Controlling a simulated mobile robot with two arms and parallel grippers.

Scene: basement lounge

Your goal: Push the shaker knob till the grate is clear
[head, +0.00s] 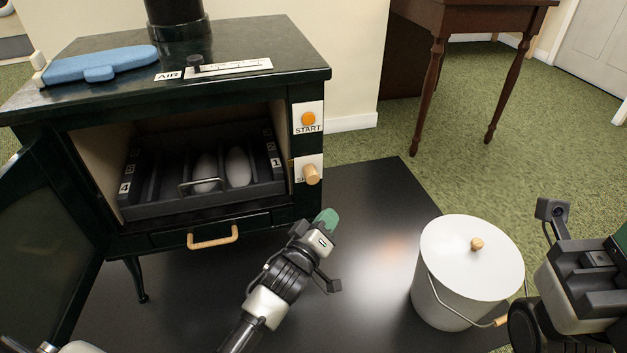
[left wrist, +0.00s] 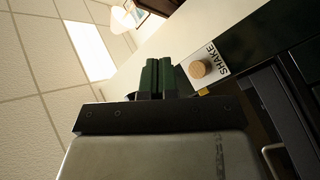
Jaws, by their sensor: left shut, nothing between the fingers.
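The shaker knob (head: 312,175) is a round wooden peg on a white label on the stove's right front, below the START button (head: 308,118). It also shows in the left wrist view (left wrist: 198,69), beside the word SHAKE. My left gripper (head: 326,219) is shut and empty, with green fingertips, below the knob and apart from it. The grate (head: 150,205) is a dark numbered tray with slots inside the open stove (head: 270,221). Two pale egg-shaped pieces (head: 238,167) lie in its right part. My right gripper shows only in part at the right edge; its fingertips are not clear.
The stove door (head: 35,225) hangs open at the left. A wooden-handled drawer (head: 212,237) sits below the grate. A lidded white bucket (head: 471,258) stands on the dark floor plate (head: 378,215).

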